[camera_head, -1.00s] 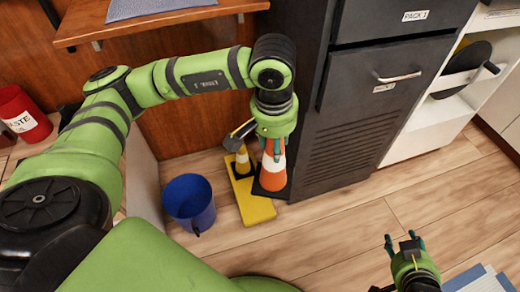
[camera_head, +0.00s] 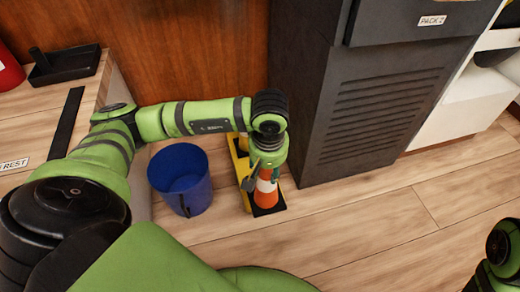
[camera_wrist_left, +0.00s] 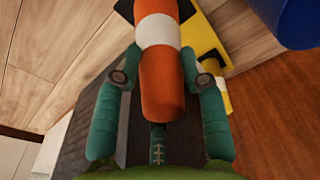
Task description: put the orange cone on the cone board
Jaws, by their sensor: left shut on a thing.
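The orange cone (camera_head: 265,198) has a white band and a black square base. My left gripper (camera_head: 268,170) is shut on its upper part; the left wrist view shows the cone (camera_wrist_left: 161,80) between the teal fingers. The cone looks upright. The yellow cone board (camera_head: 243,188) lies on the floor, and the cone's base overlaps its near end in the head view. I cannot tell whether the base touches the board. A yellow cone (camera_wrist_left: 222,93) on the board is mostly hidden by my left arm in the head view. My right gripper's fingers are out of view.
A blue bin (camera_head: 181,180) stands close to the left of the board. A dark cabinet (camera_head: 370,110) stands behind and to the right. The wooden floor (camera_head: 390,220) is clear at the right. A table with a black tray (camera_head: 65,65) is at the left.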

